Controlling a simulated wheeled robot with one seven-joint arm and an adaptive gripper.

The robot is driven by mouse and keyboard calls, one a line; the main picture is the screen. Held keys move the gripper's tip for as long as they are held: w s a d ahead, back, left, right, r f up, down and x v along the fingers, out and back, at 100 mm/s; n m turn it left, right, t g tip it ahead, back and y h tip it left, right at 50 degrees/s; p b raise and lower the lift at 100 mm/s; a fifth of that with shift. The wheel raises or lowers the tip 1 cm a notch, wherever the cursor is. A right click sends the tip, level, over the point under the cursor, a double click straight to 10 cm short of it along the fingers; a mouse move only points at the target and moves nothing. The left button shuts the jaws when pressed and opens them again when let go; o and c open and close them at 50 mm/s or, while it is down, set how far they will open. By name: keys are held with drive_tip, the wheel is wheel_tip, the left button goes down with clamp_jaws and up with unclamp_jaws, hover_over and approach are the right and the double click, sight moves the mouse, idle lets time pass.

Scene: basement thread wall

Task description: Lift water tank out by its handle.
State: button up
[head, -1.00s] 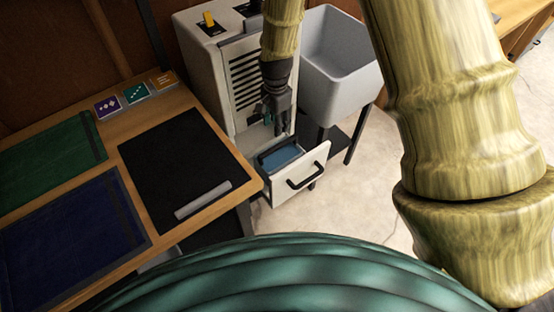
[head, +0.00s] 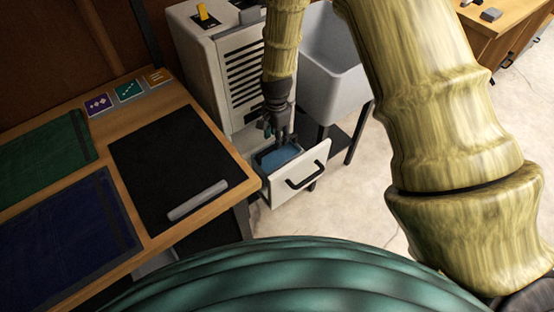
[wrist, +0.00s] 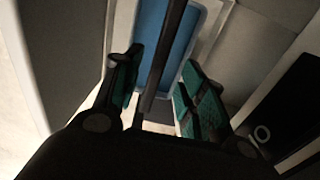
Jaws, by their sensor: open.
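The water tank (head: 265,162) sits in the pulled-out drawer (head: 312,168) of a white cabinet unit, with blue water (head: 283,154) in it. The water also shows in the wrist view (wrist: 151,27). My gripper (head: 276,138) points down just above the tank. In the wrist view my gripper (wrist: 160,78) is open, its teal-padded fingers on either side of a dark bar (wrist: 167,50) that looks like the tank's handle. I cannot tell how far down the fingers reach around it.
The white cabinet (head: 219,70) with dark vents stands behind the drawer. A grey sink (head: 334,85) stands close on the right. A wooden table (head: 185,97) with dark mats is on the left. The floor (head: 365,190) right of the drawer is clear.

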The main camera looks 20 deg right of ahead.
drive_tip(key=shift+d+f, duration=0.2)
drive_tip(key=shift+f, duration=2.45)
clamp_jaws()
drive_tip(key=shift+r, duration=0.1)
